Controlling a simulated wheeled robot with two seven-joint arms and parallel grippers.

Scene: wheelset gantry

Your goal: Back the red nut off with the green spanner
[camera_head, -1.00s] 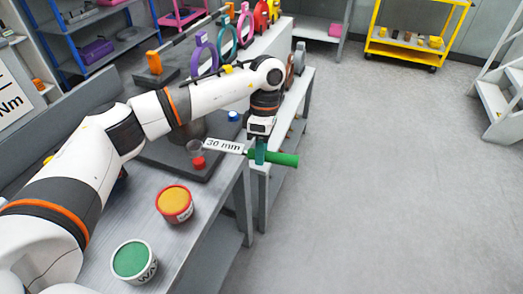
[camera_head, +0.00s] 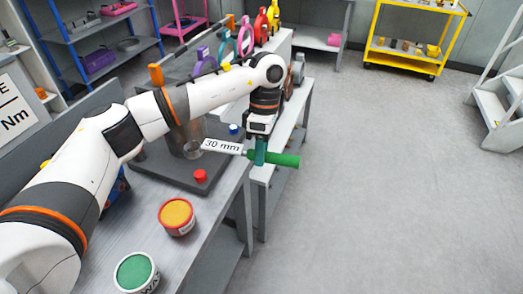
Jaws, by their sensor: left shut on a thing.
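The red nut (camera_head: 200,176) sits on the dark base plate (camera_head: 160,172) near its front right corner. The green spanner (camera_head: 275,158) has a green grip and a pale shaft marked "30 mm". Its ring end (camera_head: 192,150) lies behind the nut in the picture and is apart from it; its height above the plate is hard to judge. My left gripper (camera_head: 259,150) is shut on the spanner's grip, just past the bench's right edge, with the shaft pointing left. My right gripper is not in view.
A blue cap (camera_head: 234,129) stands behind the spanner. An orange-topped tin (camera_head: 177,216) and a green-topped tin (camera_head: 136,271) stand on the bench in front. Coloured ring-shaped items (camera_head: 228,52) line the bench at the back. The floor (camera_head: 390,190) at right is clear.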

